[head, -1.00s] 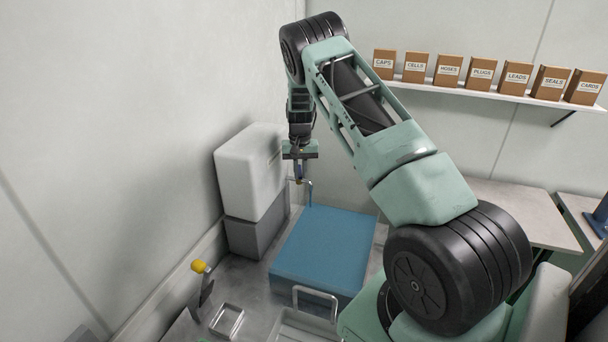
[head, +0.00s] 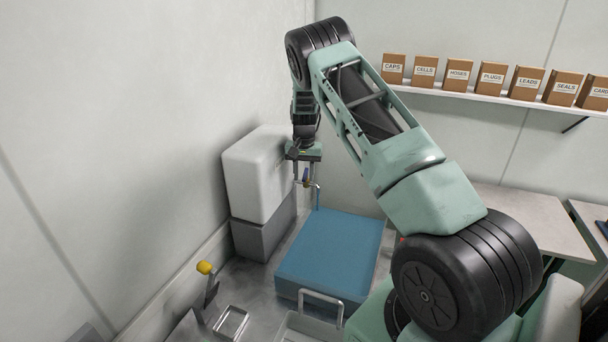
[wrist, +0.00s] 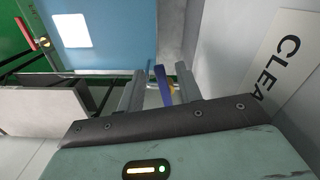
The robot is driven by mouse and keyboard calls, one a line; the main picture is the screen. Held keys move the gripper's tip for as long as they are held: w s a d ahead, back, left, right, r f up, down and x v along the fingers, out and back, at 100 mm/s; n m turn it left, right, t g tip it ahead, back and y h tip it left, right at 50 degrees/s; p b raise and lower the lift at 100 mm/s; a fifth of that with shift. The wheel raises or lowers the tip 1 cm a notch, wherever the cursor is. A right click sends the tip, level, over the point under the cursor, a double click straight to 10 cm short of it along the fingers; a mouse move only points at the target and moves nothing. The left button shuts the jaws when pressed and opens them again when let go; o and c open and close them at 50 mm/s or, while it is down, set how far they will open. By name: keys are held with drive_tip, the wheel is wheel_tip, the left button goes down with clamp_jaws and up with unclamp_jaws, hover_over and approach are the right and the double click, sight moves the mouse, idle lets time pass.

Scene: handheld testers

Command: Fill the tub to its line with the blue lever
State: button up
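The blue tub (head: 283,288) stands on the floor below my gripper, and its flat blue top fills part of the wrist view. I cannot make out its line or the exact level. A thin blue stream (head: 318,196) drops from a small metal spout (head: 313,184) at the tub's far left corner. The blue lever (wrist: 162,84) stands between my fingertips in the wrist view, with a gap on each side; it is small in the head view (head: 306,175). My gripper (wrist: 160,86) is open around the lever.
A white tank (head: 255,178) on a grey base stands left of the tub, by the wall. A yellow-knobbed lever (head: 204,267) is at lower left. A red-handled valve (wrist: 45,42) shows in the wrist view. Labelled boxes line a shelf (head: 480,107) at the back.

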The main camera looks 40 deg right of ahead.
wheel_tip(320, 180, up, 17)
drive_tip(key=b, duration=0.4)
drive_tip(key=shift+r+b, duration=0.15)
drive_tip(key=shift+b, duration=0.15)
drive_tip(key=shift+s, duration=0.1)
drive_tip(key=c, duration=0.5)
drive_tip(key=s+d+f+m, duration=0.1)
drive_tip(key=m, duration=0.1)
drive_tip(key=s+d+f+m+y+p, duration=0.1)
drive_tip(key=m, duration=0.1)
drive_tip(key=s+d+f+m+t, duration=0.1)
drive_tip(key=f+m, duration=0.1)
drive_tip(key=m, duration=0.1)
drive_tip(key=shift+d+y, duration=0.1)
drive_tip(key=shift+y, duration=0.2)
clamp_jaws()
drive_tip(key=s+d+f+m+t+y+p, duration=0.15)
drive_tip(key=s+d+f+m, duration=0.3)
drive_tip(key=m, duration=0.55)
drive_tip(key=w+a+f+m+p, duration=0.1)
drive_tip(key=w+a+f+p, duration=0.3)
drive_tip(key=f, duration=0.5)
drive_tip(key=shift+w+a+f+t+p, duration=0.15)
drive_tip(key=shift+w+a+t+p, duration=0.3)
drive_tip(key=shift+w+p, duration=0.55)
